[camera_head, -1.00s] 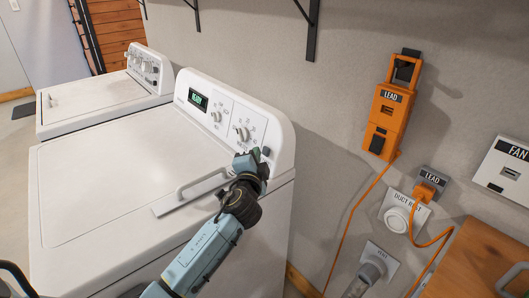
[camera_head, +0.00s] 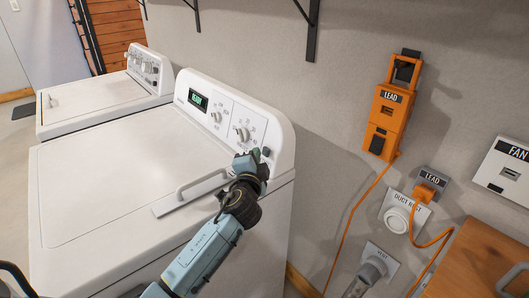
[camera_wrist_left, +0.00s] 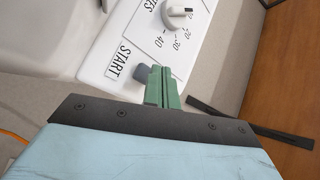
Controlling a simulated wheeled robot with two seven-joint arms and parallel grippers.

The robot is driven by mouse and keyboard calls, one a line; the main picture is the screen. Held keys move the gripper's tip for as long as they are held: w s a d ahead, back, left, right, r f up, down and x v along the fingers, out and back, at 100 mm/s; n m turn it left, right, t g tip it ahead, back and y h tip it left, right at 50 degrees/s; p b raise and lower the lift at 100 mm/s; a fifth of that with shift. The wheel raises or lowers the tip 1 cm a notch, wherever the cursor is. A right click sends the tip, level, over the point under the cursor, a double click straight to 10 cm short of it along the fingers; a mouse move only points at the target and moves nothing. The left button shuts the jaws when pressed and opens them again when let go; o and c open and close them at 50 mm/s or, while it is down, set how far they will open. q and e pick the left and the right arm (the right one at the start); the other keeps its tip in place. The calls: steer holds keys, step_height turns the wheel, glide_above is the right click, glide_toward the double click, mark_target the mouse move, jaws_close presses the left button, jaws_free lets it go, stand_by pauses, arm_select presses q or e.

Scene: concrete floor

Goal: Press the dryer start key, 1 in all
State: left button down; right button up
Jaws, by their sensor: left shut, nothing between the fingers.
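The dryer is the nearer white machine (camera_head: 110,180), its control panel (camera_head: 230,118) along the back. The start key is a small dark grey key (camera_head: 266,152) at the panel's right end. In the left wrist view the grey key (camera_wrist_left: 141,75) stands beside the word START. My left gripper (camera_head: 249,160) is at the panel's right end, close by the key. Its green fingers (camera_wrist_left: 160,74) are shut with nothing between them, the tips beside the key; I cannot tell whether they touch it. My right gripper is not in view.
A raised handle (camera_head: 200,185) lies on the dryer's top, just left of my left gripper. A second white machine (camera_head: 105,95) stands to the left. An orange lead box (camera_head: 392,112) hangs on the wall, with its cord running down. A wooden cabinet (camera_head: 475,262) is at lower right.

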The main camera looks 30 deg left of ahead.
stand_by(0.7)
arm_select(q)
steer(key=shift+w+d+f, duration=0.15)
steer(key=shift+w, duration=0.25)
steer(key=shift+w+d+f+b, duration=0.2)
steer(key=shift+w+b, duration=0.25)
steer(key=shift+b, duration=0.2)
stand_by(0.4)
steer(key=shift+s+r, duration=0.1)
steer(key=shift+s, duration=0.05)
steer(key=shift+s+a+r+p, duration=0.25)
steer(key=shift+s+a+p, duration=0.05)
steer(key=shift+s+p, duration=0.4)
steer(key=shift+s+a+r+p, duration=0.25)
steer(key=shift+s+p, duration=0.25)
steer(key=shift+s, duration=0.1)
steer(key=shift+s+a+r+p, duration=0.25)
steer(key=shift+s+p, duration=0.2)
steer(key=shift+s, duration=0.15)
steer(key=shift+s+a+r+p, duration=0.15)
steer(key=shift+s+a+p, duration=0.15)
steer(key=shift+s, duration=0.2)
steer(key=shift+s+a+r+p, duration=0.15)
steer(key=shift+s+p, duration=0.1)
steer(key=shift+s, duration=0.25)
